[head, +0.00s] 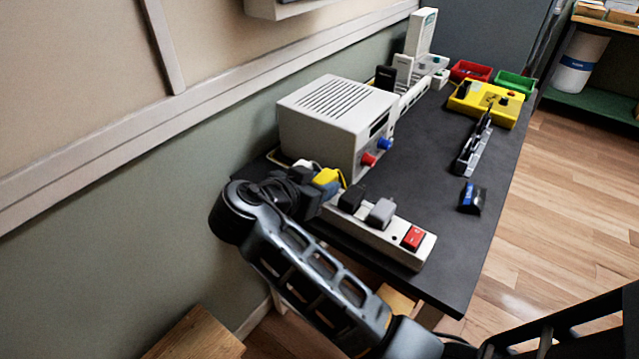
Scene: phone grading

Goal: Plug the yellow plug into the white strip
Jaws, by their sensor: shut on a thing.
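The yellow plug (327,176) is at the left end of the desk, in front of the grey box, with a yellow cord beside it. My gripper (313,190) is a dark shape at the end of my arm, right by the yellow plug. It is shut on the plug; its fingertips are largely hidden among dark parts. The white strip (396,243) lies along the near edge of the desk, just right of my gripper. A black plug (351,198) and a grey plug (381,213) sit on it, and a red switch (413,237) is at its right end.
A grey box with knobs (335,120) stands behind the strip against the wall. A small blue-black object (471,198) and a dark tool (474,150) lie to the right. A yellow box (487,104) and red and green trays are farther back. The desk's front right is clear.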

